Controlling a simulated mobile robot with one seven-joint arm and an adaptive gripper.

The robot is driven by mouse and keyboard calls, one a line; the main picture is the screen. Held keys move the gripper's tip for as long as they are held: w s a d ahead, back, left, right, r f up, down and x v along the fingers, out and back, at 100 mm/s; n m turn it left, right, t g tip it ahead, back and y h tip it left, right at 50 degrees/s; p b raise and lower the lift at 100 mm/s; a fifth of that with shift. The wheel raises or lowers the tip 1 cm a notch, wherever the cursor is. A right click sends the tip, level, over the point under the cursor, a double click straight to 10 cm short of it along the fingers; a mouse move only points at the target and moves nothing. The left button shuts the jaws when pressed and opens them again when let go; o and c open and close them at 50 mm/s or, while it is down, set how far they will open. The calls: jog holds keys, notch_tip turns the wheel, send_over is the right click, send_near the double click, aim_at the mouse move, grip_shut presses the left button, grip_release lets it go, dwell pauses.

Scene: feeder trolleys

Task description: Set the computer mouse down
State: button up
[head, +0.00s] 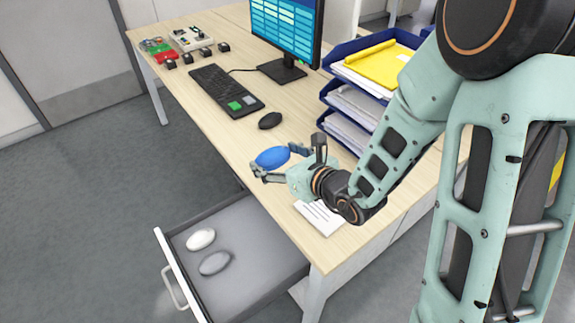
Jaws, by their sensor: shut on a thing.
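A blue computer mouse (271,157) is between the fingers of my gripper (277,162), which is shut on it. My gripper and the mouse are over the right front part of the desk (226,140), near its front edge and above the open drawer's side. I cannot tell whether the mouse touches the desk top. A black mouse (270,120) lies on the desk just behind the blue one. A white mouse (201,239) and a grey mouse (214,263) lie in the open drawer (263,254).
A keyboard (220,85) with a green note and a monitor (288,27) stand farther back. Blue paper trays (333,87) are stacked behind my arm. A white card (318,217) lies near the desk's right front corner. The drawer's right part is clear.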

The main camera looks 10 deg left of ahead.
jog(key=shift+w+f+b, duration=0.3)
jog(key=shift+b, duration=0.15)
jog(key=w, duration=0.2)
jog(key=w+f, duration=0.2)
jog(key=w, duration=0.1)
jog(key=shift+w+f, duration=0.1)
jog(key=shift+w, duration=0.25)
send_over(286, 165)
notch_tip(286, 165, down, 6)
jog(key=shift+s+r, duration=0.15)
jog(key=shift+w+f, duration=0.3)
jog(key=shift+f, duration=1.55)
jog(key=shift+b, duration=0.35)
jog(key=shift+f, duration=0.2)
jog(key=o, duration=1.2)
